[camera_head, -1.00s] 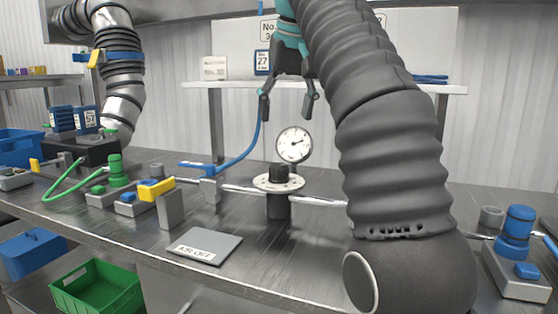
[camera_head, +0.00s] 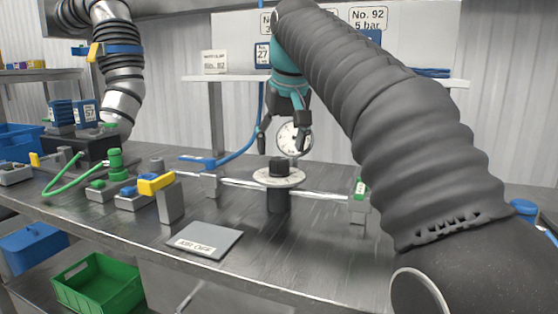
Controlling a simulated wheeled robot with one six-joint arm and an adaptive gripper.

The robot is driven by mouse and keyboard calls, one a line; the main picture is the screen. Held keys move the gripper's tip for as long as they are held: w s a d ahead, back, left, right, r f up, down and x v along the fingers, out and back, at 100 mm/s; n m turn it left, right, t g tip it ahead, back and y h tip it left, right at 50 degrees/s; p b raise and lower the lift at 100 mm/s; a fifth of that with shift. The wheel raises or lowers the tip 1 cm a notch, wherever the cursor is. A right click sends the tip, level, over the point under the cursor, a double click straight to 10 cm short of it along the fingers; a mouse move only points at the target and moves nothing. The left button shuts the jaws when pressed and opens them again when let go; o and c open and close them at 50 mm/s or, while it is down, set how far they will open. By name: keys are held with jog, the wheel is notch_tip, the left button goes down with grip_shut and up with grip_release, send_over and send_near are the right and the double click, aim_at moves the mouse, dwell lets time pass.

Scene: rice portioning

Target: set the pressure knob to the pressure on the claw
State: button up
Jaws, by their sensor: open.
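The pressure knob (camera_head: 279,166) is a black knob on top of a pale marked dial plate (camera_head: 292,181), on a black post standing on the metal bench. A round white gauge (camera_head: 290,137) stands behind it, partly hidden by my gripper. My gripper (camera_head: 284,150) is open and points down, its two fingers apart just above and behind the knob in the picture; I cannot tell whether it touches it. A ceiling-hung claw-like arm (camera_head: 121,95) with ribbed silver segments hangs at the left. A sign on the back wall (camera_head: 368,20) reads "No. 92 5 bar".
An "AIR OFF" plate (camera_head: 204,240) lies on the bench in front. A yellow lever (camera_head: 156,184) and green and blue valves stand at the left. A pipe with a green-tagged valve (camera_head: 360,190) runs right. A green crate (camera_head: 98,284) sits below.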

aim_at(279, 159)
jog(key=shift+x, duration=2.35)
jog(key=c, duration=1.1)
